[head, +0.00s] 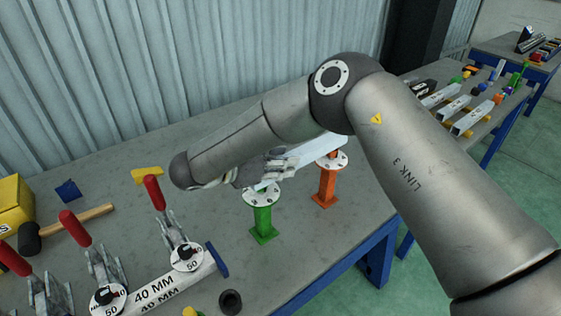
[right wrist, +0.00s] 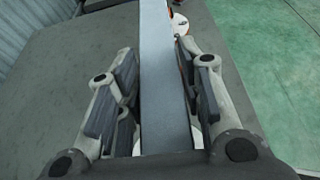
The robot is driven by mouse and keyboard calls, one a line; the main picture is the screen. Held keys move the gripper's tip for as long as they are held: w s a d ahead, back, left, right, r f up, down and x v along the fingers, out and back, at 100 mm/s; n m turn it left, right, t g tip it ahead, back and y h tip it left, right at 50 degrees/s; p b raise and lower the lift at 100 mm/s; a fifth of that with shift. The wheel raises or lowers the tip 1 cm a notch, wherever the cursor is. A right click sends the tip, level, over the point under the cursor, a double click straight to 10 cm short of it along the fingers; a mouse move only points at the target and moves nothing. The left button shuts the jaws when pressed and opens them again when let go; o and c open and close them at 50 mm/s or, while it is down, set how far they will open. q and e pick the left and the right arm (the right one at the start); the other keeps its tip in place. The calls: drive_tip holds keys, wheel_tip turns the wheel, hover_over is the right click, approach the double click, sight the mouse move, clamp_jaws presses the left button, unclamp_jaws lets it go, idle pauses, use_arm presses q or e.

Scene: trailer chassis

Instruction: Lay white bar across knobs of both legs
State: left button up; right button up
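The white bar (head: 318,151) lies over the tops of the green leg (head: 263,222) and the orange leg (head: 326,188), which stand upright on the workbench. Each leg has a white round plate on top. My arm hides part of the bar, and the knobs under it cannot be made out. My right gripper (head: 278,166) is at the bar's near end, above the green leg. In the right wrist view its fingers (right wrist: 158,90) stand on both sides of the bar (right wrist: 163,75), with narrow gaps; it looks open. My left gripper is out of view.
On the workbench (head: 345,235) to the left are red-handled clamps (head: 153,192) on a 40 MM bar (head: 165,288), a hammer (head: 75,222) and a yellow box (head: 14,203). A black ring (head: 230,301) lies near the front edge. More bars and parts lie at the far right.

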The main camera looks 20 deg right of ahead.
drive_tip(key=o, duration=0.4)
drive_tip(key=shift+c, duration=0.2)
